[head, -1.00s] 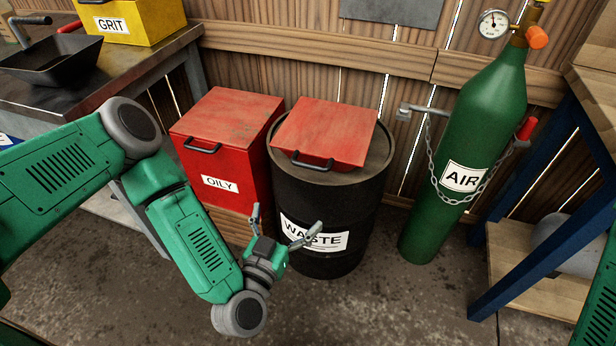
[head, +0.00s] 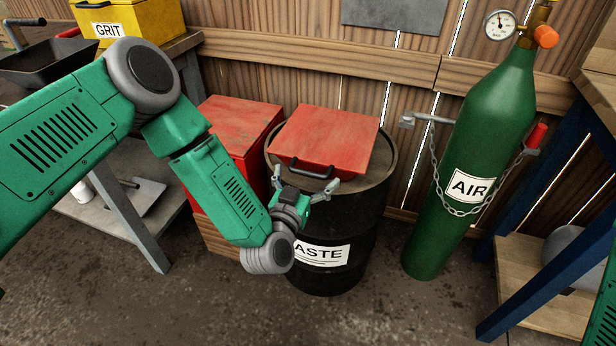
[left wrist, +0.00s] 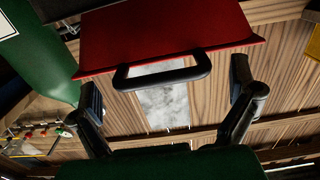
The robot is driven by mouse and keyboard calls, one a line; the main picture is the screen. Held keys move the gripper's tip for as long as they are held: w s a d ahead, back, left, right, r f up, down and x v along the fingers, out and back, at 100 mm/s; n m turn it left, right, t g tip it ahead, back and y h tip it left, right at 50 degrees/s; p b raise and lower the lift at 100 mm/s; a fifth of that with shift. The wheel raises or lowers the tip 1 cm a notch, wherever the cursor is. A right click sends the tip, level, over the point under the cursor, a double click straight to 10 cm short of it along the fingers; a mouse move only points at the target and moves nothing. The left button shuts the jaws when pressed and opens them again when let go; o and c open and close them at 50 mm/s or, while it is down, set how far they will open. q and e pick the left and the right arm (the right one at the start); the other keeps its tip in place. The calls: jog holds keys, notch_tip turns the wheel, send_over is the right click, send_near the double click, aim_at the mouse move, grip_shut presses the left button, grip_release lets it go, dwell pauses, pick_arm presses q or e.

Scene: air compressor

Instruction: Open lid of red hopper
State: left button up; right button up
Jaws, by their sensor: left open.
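A red lid (head: 325,138) with a black bar handle (head: 311,171) on its front edge lies shut on top of the black WASTE drum (head: 345,225). My left gripper (head: 306,182) is open and empty at the drum's front, just in front of the handle. In the left wrist view the red lid (left wrist: 160,32) and its handle (left wrist: 165,72) show ahead, the handle lying between the two spread fingers in the picture. I cannot tell whether a finger touches it. A red box (head: 235,120) stands left of the drum, partly hidden by my left arm. My right gripper is out of view.
A green AIR cylinder (head: 480,150) with a chain (head: 440,195) stands right of the drum. A blue-legged bench (head: 550,220) is at the far right. A wooden wall is close behind.

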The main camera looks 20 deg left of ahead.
pick_arm(q)
jog(key=shift+w, duration=0.5)
jog(key=shift+c, duration=0.5)
